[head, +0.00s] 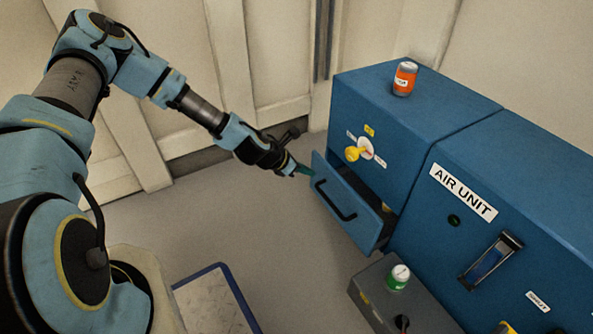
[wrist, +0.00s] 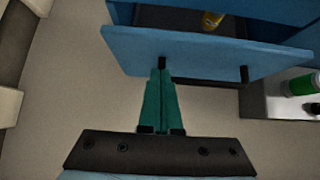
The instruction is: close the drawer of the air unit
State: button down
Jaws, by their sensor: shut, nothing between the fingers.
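The blue drawer (head: 345,200) stands pulled out from the lower front of a blue cabinet, left of the box labelled air unit (head: 483,215). Its front bears a black bar handle (head: 335,200). In the wrist view the drawer front (wrist: 210,55) spans the upper part, with a dark interior behind it. My gripper (head: 308,172) is at the upper left part of the drawer front. In the wrist view my gripper's green fingers (wrist: 161,75) are together and empty, their tips at one end of the handle; whether they touch it I cannot tell.
An orange can (head: 405,78) stands on the cabinet. A yellow knob (head: 353,154) sits above the drawer. A grey box (head: 372,290) with a green-labelled can (head: 399,277) stands to the right of the drawer. A yellow object (wrist: 212,20) shows inside the drawer.

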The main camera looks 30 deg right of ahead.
aim_at(326, 168)
jog(key=shift+s+d+r+b, duration=0.15)
jog(key=shift+d+b, duration=0.25)
jog(key=shift+d, duration=1.6)
jog(key=shift+d, duration=0.2)
jog(key=d+p, duration=0.1)
jog(key=d, duration=0.4)
jog(key=shift+s, duration=0.15)
jog(key=shift+d, duration=0.1)
